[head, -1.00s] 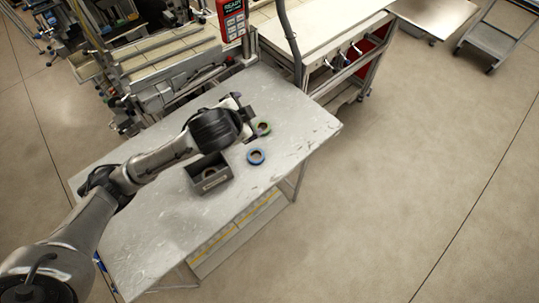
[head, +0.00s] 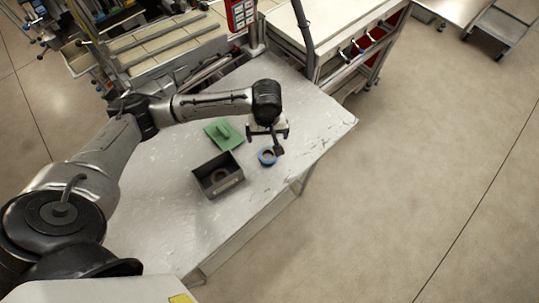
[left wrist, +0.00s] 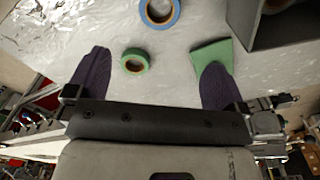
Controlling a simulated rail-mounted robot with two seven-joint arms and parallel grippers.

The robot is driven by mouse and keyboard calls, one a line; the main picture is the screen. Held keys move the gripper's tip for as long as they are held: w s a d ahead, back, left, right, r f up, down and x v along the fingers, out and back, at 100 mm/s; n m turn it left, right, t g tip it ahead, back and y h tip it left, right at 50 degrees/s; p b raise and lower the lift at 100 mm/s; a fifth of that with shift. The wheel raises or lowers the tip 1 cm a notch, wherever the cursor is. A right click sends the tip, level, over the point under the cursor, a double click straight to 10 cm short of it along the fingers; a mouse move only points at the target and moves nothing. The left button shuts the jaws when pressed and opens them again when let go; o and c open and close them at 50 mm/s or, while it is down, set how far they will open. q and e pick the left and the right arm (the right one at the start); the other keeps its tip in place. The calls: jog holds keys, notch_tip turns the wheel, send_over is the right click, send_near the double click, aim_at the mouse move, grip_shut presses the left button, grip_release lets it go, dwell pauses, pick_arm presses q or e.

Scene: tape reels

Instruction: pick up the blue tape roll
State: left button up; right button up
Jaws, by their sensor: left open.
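The blue tape roll (head: 268,163) lies flat on the grey table, right of the dark box, in the head view. In the left wrist view the blue tape roll (left wrist: 160,26) is at the top edge, partly cut off, beyond the fingertips. My left gripper (head: 268,138) is above the table, just behind the blue roll in the head view. Its fingers are spread and empty in the left wrist view (left wrist: 156,58). A green tape roll (left wrist: 134,70) lies between the fingers there, apart from them. My right gripper is not in view.
A dark open box (head: 232,184) stands left of the blue roll with a roll inside. A green flat piece (head: 223,134) lies behind it. The table (head: 165,215) is bare at front left. A bench with a red panel (head: 375,60) stands behind.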

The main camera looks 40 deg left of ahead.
pick_arm(q)
jog(key=b, duration=0.2)
send_over(268, 157)
jog(key=shift+n, duration=0.4)
jog(key=f, duration=0.8)
jog(key=shift+a+f, duration=0.2)
notch_tip(268, 157, down, 4)
jog(key=shift+d+f, duration=0.1)
jog(key=shift+d, duration=0.05)
jog(key=shift+f+b, duration=0.35)
jog(key=shift+f, duration=0.2)
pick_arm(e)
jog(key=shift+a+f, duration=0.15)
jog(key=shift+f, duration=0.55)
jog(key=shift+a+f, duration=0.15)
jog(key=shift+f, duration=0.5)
pick_arm(q)
jog(key=c, duration=1)
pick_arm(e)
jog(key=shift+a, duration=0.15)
